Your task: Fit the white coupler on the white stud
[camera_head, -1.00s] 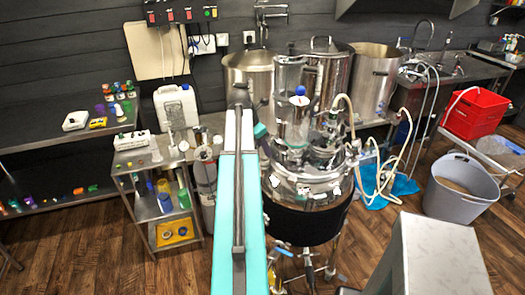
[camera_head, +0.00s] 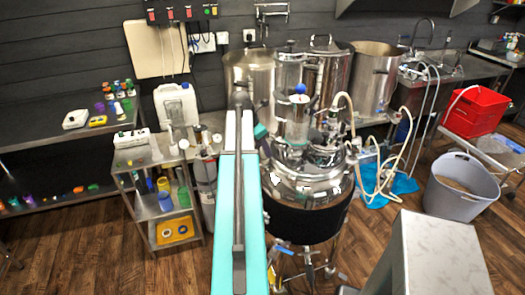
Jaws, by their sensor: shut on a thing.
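My arm, teal and grey, rises through the middle of the view and hides what is behind it. My gripper and anything in it do not show; they may be behind the arm. I cannot pick out the white coupler or the white stud. A shiny steel vessel (camera_head: 310,190) with a dark band stands just right of the arm. Its lid carries several fittings too small to identify, and a clear cylinder with a blue knob (camera_head: 299,89).
A steel trolley (camera_head: 150,215) with bottles and a yellow tray (camera_head: 174,231) stands left of the arm. Large steel pots (camera_head: 375,75) line the back. White hoses (camera_head: 408,140), a red crate (camera_head: 474,111) and a grey tub (camera_head: 459,190) are on the right. Wooden floor is clear at lower left.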

